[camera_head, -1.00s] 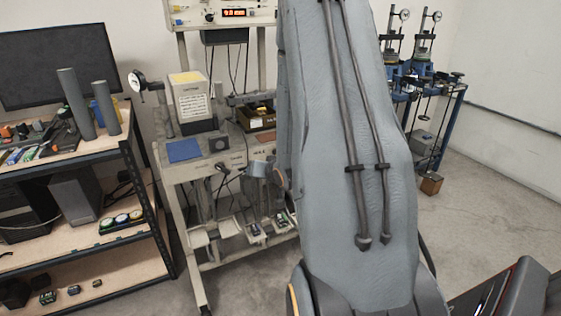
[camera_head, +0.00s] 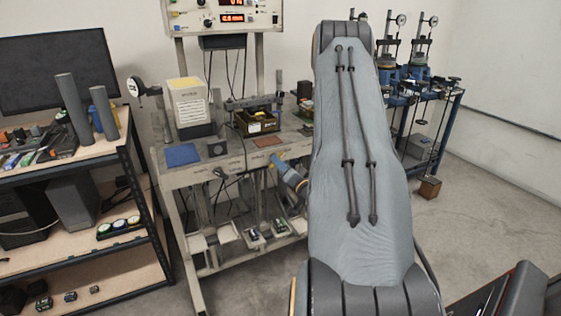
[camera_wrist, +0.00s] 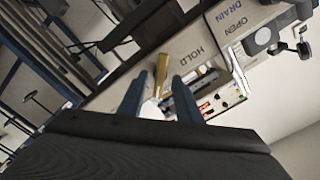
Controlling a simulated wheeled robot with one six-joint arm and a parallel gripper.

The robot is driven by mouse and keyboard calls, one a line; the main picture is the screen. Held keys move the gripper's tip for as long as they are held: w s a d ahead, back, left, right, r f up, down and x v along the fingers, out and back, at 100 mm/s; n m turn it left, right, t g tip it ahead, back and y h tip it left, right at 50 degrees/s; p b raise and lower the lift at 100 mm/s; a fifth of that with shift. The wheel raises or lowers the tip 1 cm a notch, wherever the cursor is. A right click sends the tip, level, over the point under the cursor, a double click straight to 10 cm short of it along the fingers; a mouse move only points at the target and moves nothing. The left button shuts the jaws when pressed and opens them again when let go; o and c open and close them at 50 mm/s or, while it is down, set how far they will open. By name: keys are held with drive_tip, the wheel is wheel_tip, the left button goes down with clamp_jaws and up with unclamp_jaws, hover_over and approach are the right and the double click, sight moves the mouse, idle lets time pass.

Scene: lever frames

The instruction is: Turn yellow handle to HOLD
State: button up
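In the wrist view the yellow handle (camera_wrist: 162,68) shows as a short bar beyond my fingertips, in line with the gap between them. My gripper (camera_wrist: 157,84) is open, with its two blue-grey fingers apart. I cannot tell whether the handle's tip reaches between the fingers. A pale panel bears the words HOLD (camera_wrist: 204,44), DRAIN (camera_wrist: 229,13) and OPEN (camera_wrist: 241,39). The handle lies to the left of HOLD in this tilted picture. The handle's pivot and its exact angle are not clear. In the head view I cannot make out the handle.
The grey workbench (camera_head: 222,170) carries a white box (camera_head: 190,103), a blue mat (camera_head: 182,155) and a dark crate (camera_head: 257,123). A wooden shelf unit (camera_head: 100,152) stands to the left. Blue-framed stands (camera_head: 447,118) are behind at right. Bare floor (camera_head: 475,195) lies at right.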

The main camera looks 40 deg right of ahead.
drive_tip(key=shift+x, duration=0.85)
clamp_jaws()
drive_tip(key=shift+a+n+b, duration=0.1)
drive_tip(key=shift+n+b, duration=3.75)
drive_tip(key=shift+n, duration=4.95)
